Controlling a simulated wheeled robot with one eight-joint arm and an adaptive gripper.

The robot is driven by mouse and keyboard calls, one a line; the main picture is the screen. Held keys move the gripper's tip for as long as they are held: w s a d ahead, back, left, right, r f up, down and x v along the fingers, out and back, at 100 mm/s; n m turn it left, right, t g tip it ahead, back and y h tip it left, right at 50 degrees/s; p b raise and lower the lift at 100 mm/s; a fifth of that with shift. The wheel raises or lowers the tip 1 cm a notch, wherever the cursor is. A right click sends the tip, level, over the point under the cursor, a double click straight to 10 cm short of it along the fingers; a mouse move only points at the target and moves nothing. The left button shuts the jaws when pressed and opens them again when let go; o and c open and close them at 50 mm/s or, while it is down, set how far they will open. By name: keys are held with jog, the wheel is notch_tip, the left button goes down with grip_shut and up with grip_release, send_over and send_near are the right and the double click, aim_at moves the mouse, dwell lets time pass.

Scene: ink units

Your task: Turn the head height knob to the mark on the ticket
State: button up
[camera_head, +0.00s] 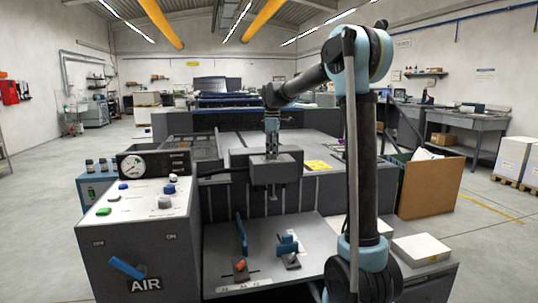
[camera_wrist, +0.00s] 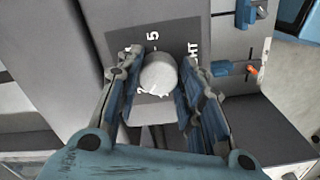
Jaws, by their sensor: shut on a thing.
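The round silver head height knob (camera_wrist: 158,76) sits on a dark dial plate (camera_wrist: 178,30) with white marks, a legible 5 and the letters HT. My gripper (camera_wrist: 164,64) has one finger on each side of the knob and is shut on it. The knob's pointer and exact setting cannot be made out. In the head view my gripper (camera_head: 271,143) reaches down to the top of the grey head unit (camera_head: 276,172), and the knob itself is not distinct there. A yellow paper (camera_head: 319,166), possibly the ticket, lies right of the head; its writing is too small to read.
A console (camera_head: 140,212) with a pressure gauge (camera_head: 133,166), buttons and a blue AIR lever (camera_head: 127,268) stands at the left. Blue levers (camera_head: 287,245) and an orange knob (camera_head: 240,265) stand on the lower bed. An open brown box (camera_head: 430,186) is at the right.

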jog(key=shift+s+f, duration=0.1)
jog(key=shift+s, duration=0.1)
jog(key=o, duration=1)
jog(key=shift+o, duration=0.2)
jog(key=shift+w, duration=0.1)
jog(key=shift+r, duration=0.2)
notch_tip(320, 180, up, 12)
jog(key=shift+f, duration=0.15)
